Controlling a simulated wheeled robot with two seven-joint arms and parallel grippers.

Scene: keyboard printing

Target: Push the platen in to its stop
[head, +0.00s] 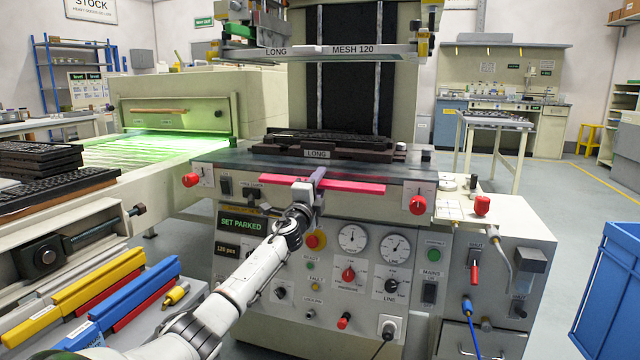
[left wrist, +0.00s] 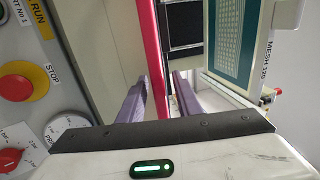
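The platen (head: 213,155) is the dark flat table on the front of the press. A dark nest (head: 316,153) marked LONG sits on it. A long red bar (head: 355,188) runs across the platen's front; it also shows upright in the left wrist view (left wrist: 151,45). Firm contact cannot be told. My right gripper is not in view.
Above the platen hangs a screen frame (head: 350,50) marked MESH 120. Red knobs (head: 417,205) flank the platen front. A red-on-yellow stop button (head: 316,240) is below the gripper. A green-lit conveyor (head: 135,150) lies left; a blue bin (head: 608,295) stands right.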

